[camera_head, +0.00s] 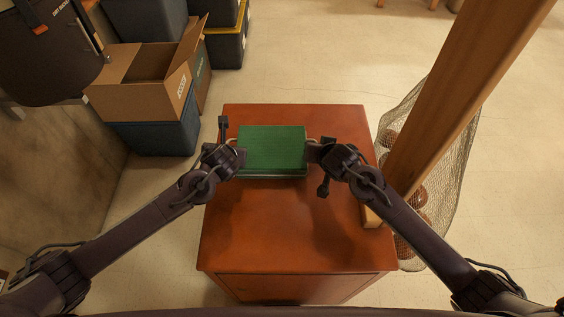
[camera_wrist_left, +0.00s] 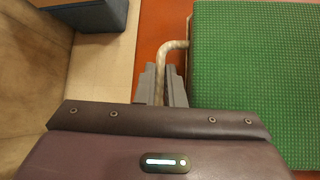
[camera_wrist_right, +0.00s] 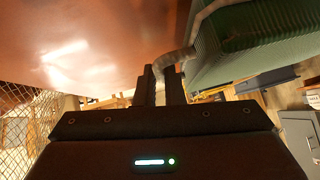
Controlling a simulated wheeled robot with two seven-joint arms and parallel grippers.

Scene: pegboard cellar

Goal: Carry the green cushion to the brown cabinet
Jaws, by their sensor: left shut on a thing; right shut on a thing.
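The green cushion (camera_head: 272,148) is a flat block with a loop handle at each side, over the far part of the top of the brown cabinet (camera_head: 270,225). I cannot tell whether it rests on the top or hangs just above it. My left gripper (camera_head: 238,158) is shut on the cushion's left handle; the left wrist view shows the handle (camera_wrist_left: 172,62) between the fingers. My right gripper (camera_head: 312,152) is shut on the right handle, and the right wrist view shows that handle (camera_wrist_right: 176,58) between the fingers. The cushion (camera_wrist_left: 255,75) looks level in the head view.
An open cardboard box (camera_head: 140,85) sits on a blue bin (camera_head: 155,135) left of the cabinet. Dark bins (camera_head: 225,45) stand behind. A wooden post (camera_head: 450,95) and a net bag of balls (camera_head: 440,180) stand close on the right. The cabinet's near top is bare.

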